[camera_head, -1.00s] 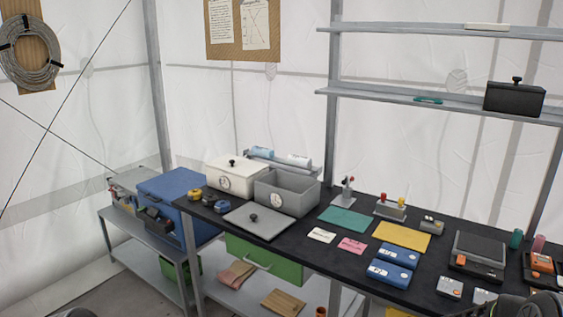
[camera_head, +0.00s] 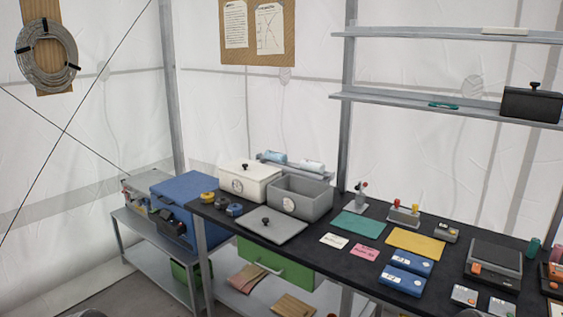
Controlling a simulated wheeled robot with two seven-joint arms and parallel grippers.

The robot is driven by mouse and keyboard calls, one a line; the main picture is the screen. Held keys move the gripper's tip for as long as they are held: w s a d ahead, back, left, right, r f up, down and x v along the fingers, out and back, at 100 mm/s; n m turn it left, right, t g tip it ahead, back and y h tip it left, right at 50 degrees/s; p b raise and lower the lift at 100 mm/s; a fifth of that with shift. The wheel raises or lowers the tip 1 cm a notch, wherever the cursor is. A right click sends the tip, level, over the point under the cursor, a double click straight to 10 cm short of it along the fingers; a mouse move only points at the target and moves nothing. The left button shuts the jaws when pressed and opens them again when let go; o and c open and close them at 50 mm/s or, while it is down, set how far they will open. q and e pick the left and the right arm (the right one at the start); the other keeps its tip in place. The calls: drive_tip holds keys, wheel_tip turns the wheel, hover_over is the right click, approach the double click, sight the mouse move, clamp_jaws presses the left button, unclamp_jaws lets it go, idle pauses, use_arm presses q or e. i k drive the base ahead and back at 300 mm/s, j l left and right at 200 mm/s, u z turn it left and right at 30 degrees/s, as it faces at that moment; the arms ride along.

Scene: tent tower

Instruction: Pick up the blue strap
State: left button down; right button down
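A small blue coil (camera_head: 235,210), which looks like the blue strap, lies at the left end of the black tabletop. It sits beside a dark coil (camera_head: 221,204) and a yellow coil (camera_head: 209,197), in front of the white box. Neither gripper shows its fingers. Only dark rounded parts, likely of my own arms, show at the bottom edge, at lower left and lower right, well away from the blue coil.
A grey lid (camera_head: 272,230) lies just right of the coils, with a white lidded box (camera_head: 250,185) and an open grey bin (camera_head: 300,199) behind. A blue cooler (camera_head: 185,200) stands on the lower bench at left. Blue cases (camera_head: 411,264) lie farther right on the black tabletop (camera_head: 340,262).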

sight(233, 209)
drive_tip(key=i+j+z, duration=0.1)
drive_tip(key=z, duration=0.7)
drive_tip(key=i+j+z, duration=0.2)
drive_tip(key=j+z, duration=0.15)
drive_tip(key=j, duration=0.3)
drive_tip(key=i+j+z, duration=0.1)
drive_tip(key=j+z, duration=0.2)
drive_tip(key=j, duration=0.3)
drive_tip(key=j+z, duration=0.35)
drive_tip(key=j, duration=2.5)
drive_tip(key=i+z, duration=0.05)
